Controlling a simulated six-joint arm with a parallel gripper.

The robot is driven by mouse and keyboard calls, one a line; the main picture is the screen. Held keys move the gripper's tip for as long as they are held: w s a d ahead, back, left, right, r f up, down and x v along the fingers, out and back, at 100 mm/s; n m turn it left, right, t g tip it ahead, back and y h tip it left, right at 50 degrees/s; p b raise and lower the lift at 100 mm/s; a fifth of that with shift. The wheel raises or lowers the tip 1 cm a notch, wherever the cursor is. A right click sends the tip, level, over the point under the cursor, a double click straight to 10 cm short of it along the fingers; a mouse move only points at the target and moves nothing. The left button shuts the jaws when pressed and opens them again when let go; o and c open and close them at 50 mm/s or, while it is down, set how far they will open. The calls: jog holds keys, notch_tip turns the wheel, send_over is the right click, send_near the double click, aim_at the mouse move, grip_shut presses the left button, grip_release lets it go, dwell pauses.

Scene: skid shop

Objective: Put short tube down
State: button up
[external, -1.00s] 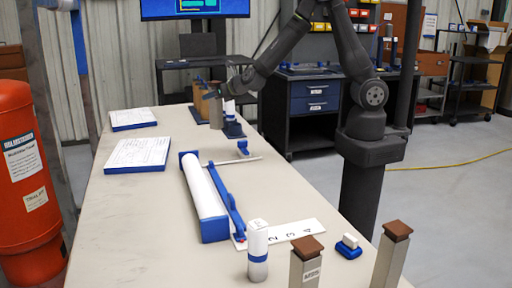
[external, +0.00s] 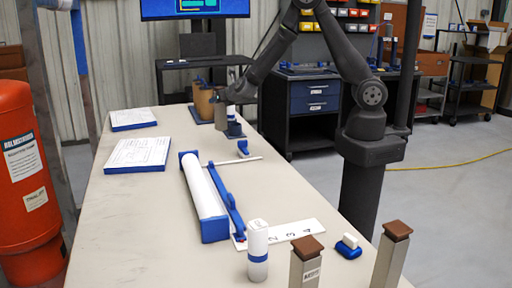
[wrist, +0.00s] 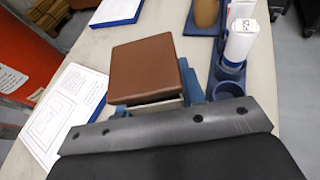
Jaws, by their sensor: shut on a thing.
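The short tube is a grey metal square tube (external: 220,116) with a brown square cap (wrist: 147,70). My gripper (external: 229,97) is shut on it at the far end of the table. The tube looks upright in the external view, low over or on the tabletop; I cannot tell whether its base touches. In the wrist view the cap hides most of the tube, and only a silver strip (wrist: 155,106) shows below it.
Close right of the held tube is a blue holder (wrist: 229,86) with a white bottle (wrist: 241,40). A tan cylinder (wrist: 206,12) stands behind. Papers on a blue board (wrist: 65,115) lie left. Two capped tubes (external: 308,262) (external: 391,255) and a white roll (external: 203,195) are nearer the camera.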

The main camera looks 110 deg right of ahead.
jog(key=w+a+f, duration=0.1)
jog(key=w+f, duration=0.2)
jog(key=f, duration=0.3)
jog(key=shift+w+a+f, duration=0.15)
jog(key=shift+w+a, duration=0.15)
jog(key=shift+a, duration=0.1)
jog(key=o, duration=1.3)
jog(key=shift+f, duration=0.15)
jog(key=shift+c, duration=0.2)
jog(key=v, duration=1.2)
jog(key=shift+s, duration=0.1)
